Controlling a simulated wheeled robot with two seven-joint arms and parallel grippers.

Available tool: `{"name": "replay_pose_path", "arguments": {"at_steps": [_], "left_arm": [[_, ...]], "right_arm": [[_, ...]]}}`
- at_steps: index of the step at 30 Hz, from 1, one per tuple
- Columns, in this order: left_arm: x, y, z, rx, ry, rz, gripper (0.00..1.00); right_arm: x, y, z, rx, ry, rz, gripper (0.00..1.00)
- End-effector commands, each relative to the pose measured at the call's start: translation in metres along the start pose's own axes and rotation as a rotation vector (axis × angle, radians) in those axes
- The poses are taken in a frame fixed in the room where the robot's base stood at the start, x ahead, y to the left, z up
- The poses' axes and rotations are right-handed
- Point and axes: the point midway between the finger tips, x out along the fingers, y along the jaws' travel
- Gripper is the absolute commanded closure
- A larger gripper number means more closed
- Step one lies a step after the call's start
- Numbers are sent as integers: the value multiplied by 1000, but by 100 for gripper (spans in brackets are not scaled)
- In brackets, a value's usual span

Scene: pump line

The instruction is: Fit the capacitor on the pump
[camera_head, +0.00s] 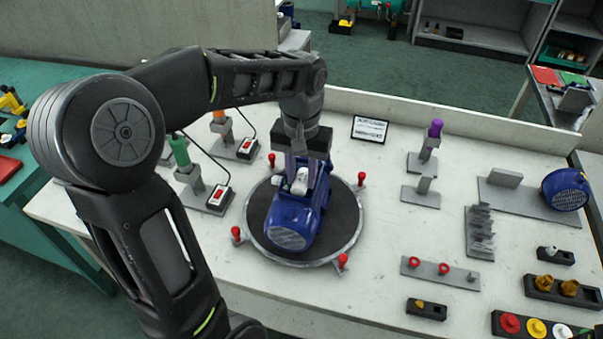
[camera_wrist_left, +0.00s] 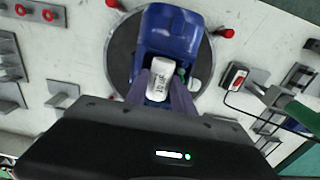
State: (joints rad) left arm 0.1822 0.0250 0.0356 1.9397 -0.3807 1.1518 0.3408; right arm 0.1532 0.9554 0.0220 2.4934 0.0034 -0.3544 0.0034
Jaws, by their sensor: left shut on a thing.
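The blue pump (camera_head: 294,222) lies on a round dark turntable (camera_head: 343,238) with a pale rim, in the middle of the bench. It also shows in the left wrist view (camera_wrist_left: 170,32). My left gripper (camera_head: 301,178) reaches down over the pump's top. It is shut on the white capacitor (camera_head: 300,183), a small cylinder with printed text in the left wrist view (camera_wrist_left: 156,84). The capacitor is at the top of the pump. I cannot tell whether it touches its seat, as the fingers hide part of it. My right gripper is not in view.
Red-topped clamps (camera_head: 237,233) ring the turntable. Tool stands with an orange (camera_head: 220,117) and a green tool (camera_head: 179,150) stand to the left, with cables. Stands, racks and a blue motor part (camera_head: 565,189) fill the right. A button box (camera_head: 526,326) is at front right.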

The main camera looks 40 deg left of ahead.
Motion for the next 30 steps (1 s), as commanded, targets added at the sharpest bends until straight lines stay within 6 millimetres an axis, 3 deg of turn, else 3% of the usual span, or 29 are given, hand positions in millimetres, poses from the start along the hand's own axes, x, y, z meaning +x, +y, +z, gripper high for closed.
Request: {"name": "replay_pose_path", "arguments": {"at_steps": [22, 23, 30], "left_arm": [[6, 0, 0, 0, 0, 0, 100], [6, 0, 0, 0, 0, 0, 69], [6, 0, 0, 0, 0, 1, 49]], "right_arm": [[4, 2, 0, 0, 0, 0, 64], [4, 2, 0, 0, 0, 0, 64], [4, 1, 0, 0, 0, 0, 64]]}}
